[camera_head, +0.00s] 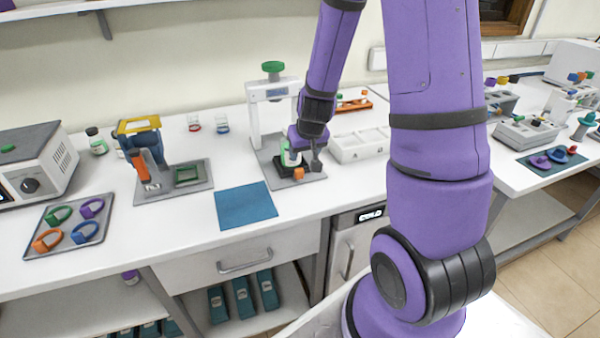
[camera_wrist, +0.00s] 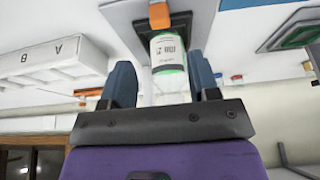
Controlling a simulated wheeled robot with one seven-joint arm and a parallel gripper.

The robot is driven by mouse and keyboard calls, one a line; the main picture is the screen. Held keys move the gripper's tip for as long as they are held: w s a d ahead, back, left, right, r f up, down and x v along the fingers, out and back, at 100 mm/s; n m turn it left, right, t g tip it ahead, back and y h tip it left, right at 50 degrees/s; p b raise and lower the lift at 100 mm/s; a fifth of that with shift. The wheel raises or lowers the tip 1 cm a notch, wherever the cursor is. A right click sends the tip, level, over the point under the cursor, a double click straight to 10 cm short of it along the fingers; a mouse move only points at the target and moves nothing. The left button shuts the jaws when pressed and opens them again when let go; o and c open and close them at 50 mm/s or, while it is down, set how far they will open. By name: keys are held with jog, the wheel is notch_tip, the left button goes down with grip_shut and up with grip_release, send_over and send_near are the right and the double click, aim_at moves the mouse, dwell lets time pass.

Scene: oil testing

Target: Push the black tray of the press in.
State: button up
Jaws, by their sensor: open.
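The press (camera_head: 268,92) is a white frame with a green knob on top, standing on a grey base plate. Its black tray (camera_head: 284,183) lies low at the front, with an orange handle (camera_head: 298,174) on its near side; the handle also shows in the wrist view (camera_wrist: 159,15). A labelled bottle with green parts (camera_head: 288,157) stands at the tray; it shows in the wrist view (camera_wrist: 168,50). My gripper (camera_head: 305,157) is open, low in front of the press. In the wrist view the bottle appears between its blue fingers (camera_wrist: 160,62); contact cannot be told. My gripper partly hides the tray.
A blue mat (camera_head: 246,205) lies left of the press. Farther left is a yellow-topped device (camera_head: 138,127) on a grey plate. A white compartment box (camera_head: 358,146) and an orange rack (camera_head: 353,104) stand to the right.

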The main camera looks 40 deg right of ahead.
aim_at(299, 169)
jog(key=shift+x, duration=5.35)
jog(key=shift+w, duration=0.1)
jog(key=shift+w, duration=0.1)
grip_shut()
